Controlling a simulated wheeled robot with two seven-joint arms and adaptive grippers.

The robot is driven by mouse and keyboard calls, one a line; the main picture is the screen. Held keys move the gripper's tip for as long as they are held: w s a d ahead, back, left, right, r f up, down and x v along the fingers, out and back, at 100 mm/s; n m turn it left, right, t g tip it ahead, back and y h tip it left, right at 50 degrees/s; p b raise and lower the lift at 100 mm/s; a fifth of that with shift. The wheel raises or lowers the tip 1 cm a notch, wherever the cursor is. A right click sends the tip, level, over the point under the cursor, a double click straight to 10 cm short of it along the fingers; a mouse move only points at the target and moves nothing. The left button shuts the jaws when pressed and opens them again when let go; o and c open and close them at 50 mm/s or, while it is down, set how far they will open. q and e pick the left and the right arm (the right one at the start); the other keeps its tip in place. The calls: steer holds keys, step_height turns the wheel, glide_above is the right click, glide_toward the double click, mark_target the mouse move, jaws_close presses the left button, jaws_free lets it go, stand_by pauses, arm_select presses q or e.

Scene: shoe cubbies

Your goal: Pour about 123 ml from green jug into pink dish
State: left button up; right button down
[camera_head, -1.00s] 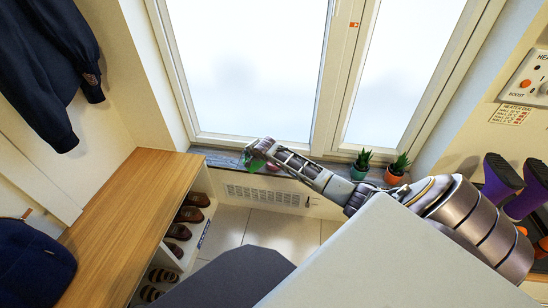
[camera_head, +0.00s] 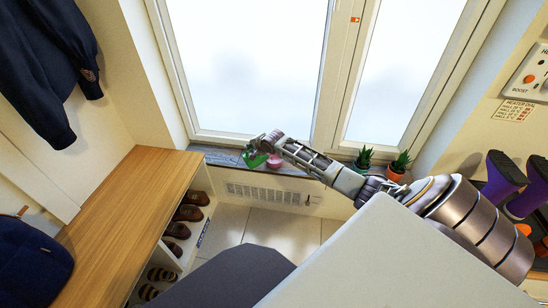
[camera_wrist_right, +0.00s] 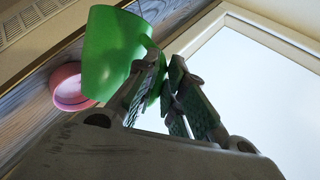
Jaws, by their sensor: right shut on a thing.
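The green jug (camera_head: 256,160) is over the grey windowsill, just left of the pink dish (camera_head: 275,163). My right gripper (camera_head: 262,146) is shut on the jug and holds it; the jug looks tilted. In the right wrist view the jug (camera_wrist_right: 112,50) fills the upper left, with the gripper fingers (camera_wrist_right: 166,92) closed at its side. The pink dish (camera_wrist_right: 68,88) shows beyond it, partly hidden by the jug, and sits on the sill. I cannot see any liquid or a pouring stream. My left gripper is not in view.
Two potted succulents, one in a teal pot (camera_head: 360,171) and one in an orange pot (camera_head: 395,174), stand on the sill beside my right arm. The window is close behind. A wooden bench (camera_head: 125,215) with shoes below stands at left.

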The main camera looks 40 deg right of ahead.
steer(key=shift+d+r, duration=0.15)
steer(key=shift+s+d+r+y, duration=0.15)
steer(key=shift+d+y, duration=0.15)
steer(key=shift+d, duration=0.15)
steer(key=shift+a, duration=0.1)
